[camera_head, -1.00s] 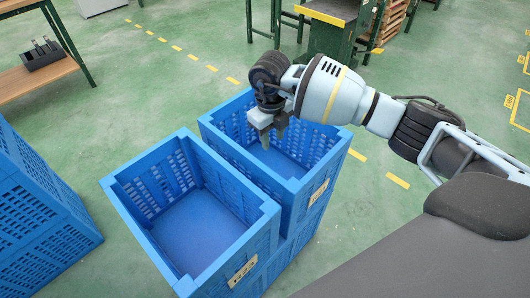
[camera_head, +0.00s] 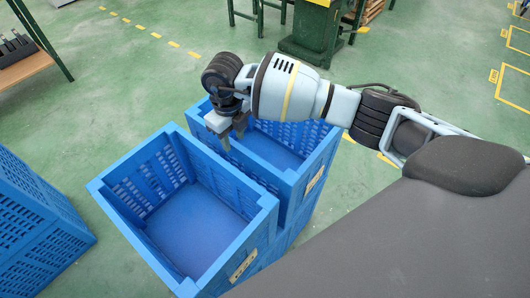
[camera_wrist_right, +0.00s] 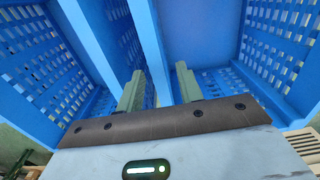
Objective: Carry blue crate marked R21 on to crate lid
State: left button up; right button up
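Two open, empty blue crates stand side by side: a front crate (camera_head: 118,214) and a rear crate (camera_head: 287,181). Both carry small pale labels whose marks I cannot read surely, so I cannot tell which is R21. My right gripper (camera_head: 230,139) points down at the adjoining walls between them. In the right wrist view its two fingers (camera_wrist_right: 160,88) are apart, with blue wall between them and nothing clamped. Whether they touch the wall is unclear. My left gripper is out of view. I cannot make out a crate lid.
More blue crates (camera_head: 38,225) are stacked at the left. A wooden-topped table (camera_head: 22,72) with a dark holder stands at the upper left. A green machine base (camera_head: 312,35) is at the back. Green floor lies open between these.

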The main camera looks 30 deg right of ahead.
jog(key=f, duration=0.4)
jog(key=shift+s+a+f, duration=0.2)
jog(key=shift+a+f, duration=0.05)
jog(key=shift+f, duration=0.1)
grip_shut()
dwell(1.0)
jog(key=shift+w+r, duration=0.15)
jog(key=shift+r, duration=0.05)
